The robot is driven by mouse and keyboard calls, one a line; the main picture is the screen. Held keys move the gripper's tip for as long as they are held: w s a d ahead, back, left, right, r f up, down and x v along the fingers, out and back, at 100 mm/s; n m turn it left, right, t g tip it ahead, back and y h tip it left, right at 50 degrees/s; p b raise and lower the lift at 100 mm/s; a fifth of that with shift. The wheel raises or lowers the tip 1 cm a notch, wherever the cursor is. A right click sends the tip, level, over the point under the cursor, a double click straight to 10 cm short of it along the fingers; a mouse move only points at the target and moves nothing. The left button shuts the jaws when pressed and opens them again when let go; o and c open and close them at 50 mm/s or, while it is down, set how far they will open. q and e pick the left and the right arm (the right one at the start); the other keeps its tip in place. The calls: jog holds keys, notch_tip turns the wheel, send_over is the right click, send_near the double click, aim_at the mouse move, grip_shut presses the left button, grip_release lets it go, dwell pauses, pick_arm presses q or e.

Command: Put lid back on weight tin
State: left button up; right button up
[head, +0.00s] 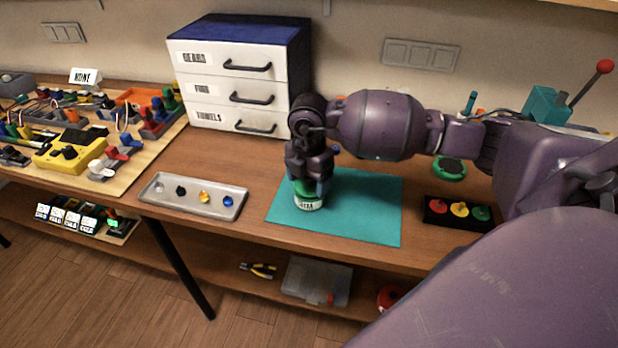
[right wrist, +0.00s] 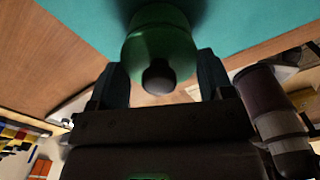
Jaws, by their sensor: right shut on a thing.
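The weight tin (head: 308,204), with a pale label, stands on the teal mat (head: 370,215). My right gripper (head: 310,182) points down directly over it. In the right wrist view a green lid (right wrist: 160,42) with a round dark knob (right wrist: 158,76) sits between the two fingers of my right gripper (right wrist: 162,85). The gripper is shut on the lid. The lid is at the tin's top, but the fingers hide the join, so I cannot tell whether it is fully seated. My left gripper is not in view.
A grey tray (head: 160,203) with several small knobs lies left of the mat. A black block (head: 456,228) with red, yellow and green discs lies right. A green round object (head: 450,170) is behind it. A white drawer unit (head: 235,85) stands behind. The mat's right part is clear.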

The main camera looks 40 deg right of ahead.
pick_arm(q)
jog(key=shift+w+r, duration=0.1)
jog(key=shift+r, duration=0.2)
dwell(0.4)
pick_arm(e)
jog(key=o, duration=0.9)
jog(key=shift+r, duration=0.1)
jog(key=shift+r+p, duration=2.65)
jog(key=shift+r, duration=0.8)
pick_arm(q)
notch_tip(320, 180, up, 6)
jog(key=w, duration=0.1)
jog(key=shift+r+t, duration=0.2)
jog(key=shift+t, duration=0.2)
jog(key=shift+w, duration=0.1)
pick_arm(e)
jog(key=shift+c, duration=0.4)
grip_shut()
